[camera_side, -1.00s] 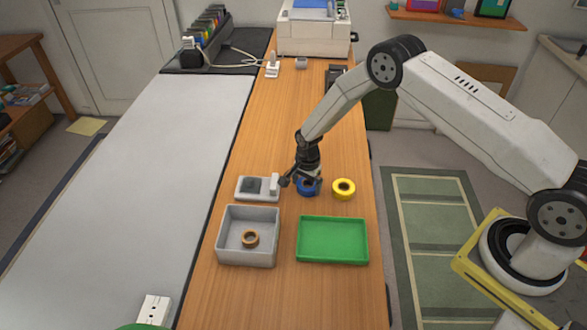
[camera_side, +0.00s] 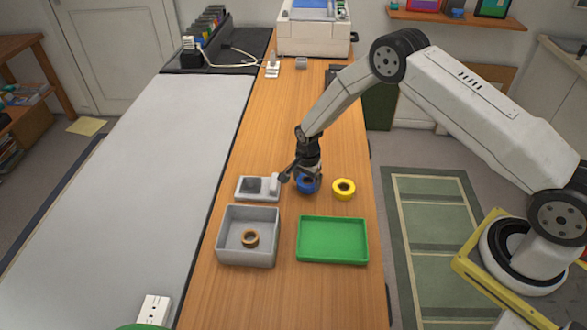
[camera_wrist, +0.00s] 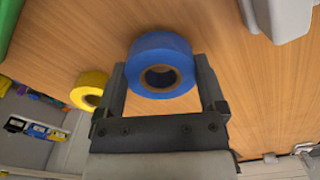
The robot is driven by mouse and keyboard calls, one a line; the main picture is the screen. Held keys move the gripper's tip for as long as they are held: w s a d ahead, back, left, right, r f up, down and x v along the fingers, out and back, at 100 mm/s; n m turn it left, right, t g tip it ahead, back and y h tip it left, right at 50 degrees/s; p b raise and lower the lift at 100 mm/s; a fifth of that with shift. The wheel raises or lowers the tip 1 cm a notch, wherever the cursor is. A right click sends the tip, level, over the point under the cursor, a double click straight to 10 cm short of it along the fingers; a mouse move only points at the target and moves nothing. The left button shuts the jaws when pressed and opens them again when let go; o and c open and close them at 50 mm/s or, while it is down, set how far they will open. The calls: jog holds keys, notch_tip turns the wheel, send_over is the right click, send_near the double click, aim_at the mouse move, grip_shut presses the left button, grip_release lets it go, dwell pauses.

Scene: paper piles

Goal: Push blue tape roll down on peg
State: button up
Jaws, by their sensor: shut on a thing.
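The blue tape roll (camera_side: 306,187) is at my gripper's tip, over the wooden table. In the wrist view the blue roll (camera_wrist: 160,48) sits between the two fingers of my gripper (camera_wrist: 161,72), which is shut on its sides; its brown core faces the camera. In the side view my gripper (camera_side: 308,176) points down, right of a grey and white stand (camera_side: 250,196). This stand has a dark square on its left and a pale upright piece on its right. I cannot clearly make out a peg. Whether the roll touches the table is unclear.
A yellow tape roll (camera_side: 344,189) lies just right of my gripper. In front are a grey bin (camera_side: 226,257) with a brown ring (camera_side: 250,238) inside, and a green tray (camera_side: 332,262). The table behind my gripper is mostly clear.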

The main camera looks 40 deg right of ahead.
jog(key=s+r, duration=1.1)
jog(key=s, duration=0.3)
jog(key=shift+r, duration=0.3)
jog(key=shift+w, duration=0.1)
dwell(0.4)
jog(key=n, duration=0.6)
send_over(250, 180)
jog(key=shift+a+f, duration=0.1)
jog(key=shift+f, duration=0.85)
jog(key=shift+f, duration=3.15)
